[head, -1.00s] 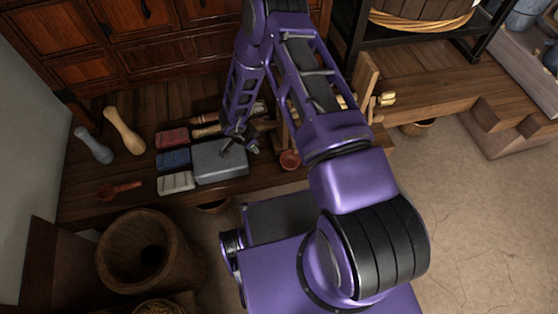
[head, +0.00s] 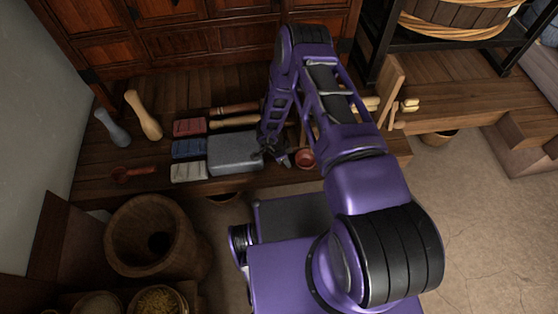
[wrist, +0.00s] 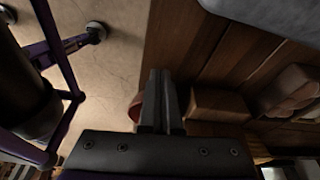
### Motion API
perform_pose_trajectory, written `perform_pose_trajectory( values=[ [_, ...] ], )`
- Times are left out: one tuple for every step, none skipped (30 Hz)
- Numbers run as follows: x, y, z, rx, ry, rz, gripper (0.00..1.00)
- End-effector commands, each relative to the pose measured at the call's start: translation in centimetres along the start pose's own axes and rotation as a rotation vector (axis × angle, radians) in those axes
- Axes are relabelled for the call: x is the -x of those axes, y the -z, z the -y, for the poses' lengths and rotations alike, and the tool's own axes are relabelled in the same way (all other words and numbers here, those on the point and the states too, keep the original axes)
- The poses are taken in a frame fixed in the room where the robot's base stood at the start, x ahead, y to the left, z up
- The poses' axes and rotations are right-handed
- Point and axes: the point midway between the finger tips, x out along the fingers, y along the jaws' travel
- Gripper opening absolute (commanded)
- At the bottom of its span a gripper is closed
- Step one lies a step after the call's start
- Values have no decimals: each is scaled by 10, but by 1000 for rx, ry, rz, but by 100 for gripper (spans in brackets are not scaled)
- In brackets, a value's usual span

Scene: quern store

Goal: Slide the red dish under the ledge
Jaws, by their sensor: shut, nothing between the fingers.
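The red dish (head: 305,159) is a small round bowl near the front edge of the wooden bench (head: 345,167). My gripper (head: 281,158) is just left of it, low over the bench and right of a grey stone block. In the wrist view, my shut, empty fingers (wrist: 161,78) hide most of the dish; a reddish rim of it (wrist: 134,107) shows at their left. I cannot tell whether they touch it. A wooden block (wrist: 218,105) stands right of my fingers in the wrist view; I cannot tell whether it is the ledge. My arm hides much behind the dish.
Wooden-handled tools (head: 235,121) lie behind. An upright board (head: 391,90) with pegs stands at right. A wooden mortar (head: 157,238) stands in front.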

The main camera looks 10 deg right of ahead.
Motion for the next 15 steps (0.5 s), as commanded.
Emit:
perform_pose_trajectory(
  values=[
    [-2, 5, -1, 0, -1, 0, 0],
    [-2, 8, -1, 0, -1, 0, 0],
    [-3, 11, -1, 0, -1, 1, 0],
    [-4, 13, -1, 1, -1, 1, 0],
    [-4, 14, -1, 1, -1, 1, 0],
    [-4, 15, -1, 1, -1, 1, 0],
    [-5, 16, -1, 2, -1, 1, 0],
    [-5, 16, -1, 2, -1, 2, 0],
    [-5, 16, -1, 2, -1, 2, 0],
    [-5, 16, -1, 2, -1, 2, 0],
    [-5, 16, -1, 2, -1, 1, 0],
    [-5, 16, -1, 2, -1, 1, 0],
    [-5, 16, -1, 2, -1, 1, 0],
    [-5, 16, -1, 2, -1, 1, 0],
    [-5, 16, -1, 2, -1, 1, 0]
  ],
)
